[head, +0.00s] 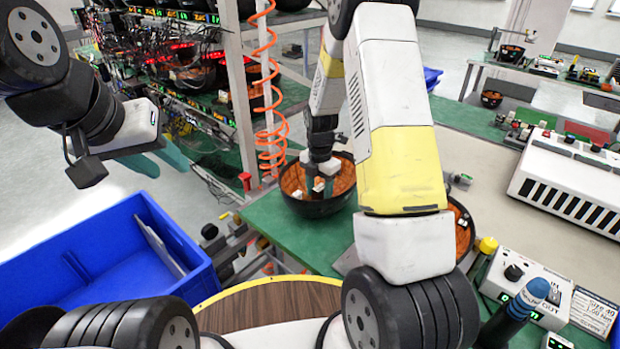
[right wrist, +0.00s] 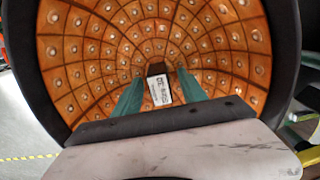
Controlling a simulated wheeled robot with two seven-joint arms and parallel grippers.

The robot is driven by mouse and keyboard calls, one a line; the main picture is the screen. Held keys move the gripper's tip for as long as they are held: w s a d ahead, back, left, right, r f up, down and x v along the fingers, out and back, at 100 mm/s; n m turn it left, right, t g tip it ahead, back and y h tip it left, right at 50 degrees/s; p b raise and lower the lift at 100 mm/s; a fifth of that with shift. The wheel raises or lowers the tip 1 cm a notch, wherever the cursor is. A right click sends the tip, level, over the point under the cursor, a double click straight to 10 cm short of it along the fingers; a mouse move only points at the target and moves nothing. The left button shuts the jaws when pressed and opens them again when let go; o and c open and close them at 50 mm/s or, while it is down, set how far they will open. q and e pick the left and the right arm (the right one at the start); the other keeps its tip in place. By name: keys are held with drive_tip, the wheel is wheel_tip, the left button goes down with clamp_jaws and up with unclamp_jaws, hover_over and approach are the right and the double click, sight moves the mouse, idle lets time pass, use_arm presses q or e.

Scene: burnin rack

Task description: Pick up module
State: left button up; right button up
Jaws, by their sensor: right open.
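The module (head: 290,180) looks like a round black bowl with an orange, studded inside, standing on the green mat. It fills much of the right wrist view (right wrist: 100,60), where a small labelled block (right wrist: 160,90) stands at its centre. My right gripper (head: 321,186) reaches down into the bowl. Its teal fingers are apart, one on each side of the block; I cannot tell whether they touch it. My left gripper (head: 168,164) hangs empty above the blue bin, with its teal fingers apart.
A second bowl (head: 461,235) is partly hidden behind my right arm. A blue bin (head: 60,250) stands at the left. A wired rack (head: 235,90) and a coiled orange hose (head: 270,100) stand behind. A control box (head: 525,280) and a white unit (head: 570,175) are at the right.

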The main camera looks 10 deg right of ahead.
clamp_jaws()
drive_tip(key=shift+r, duration=0.15)
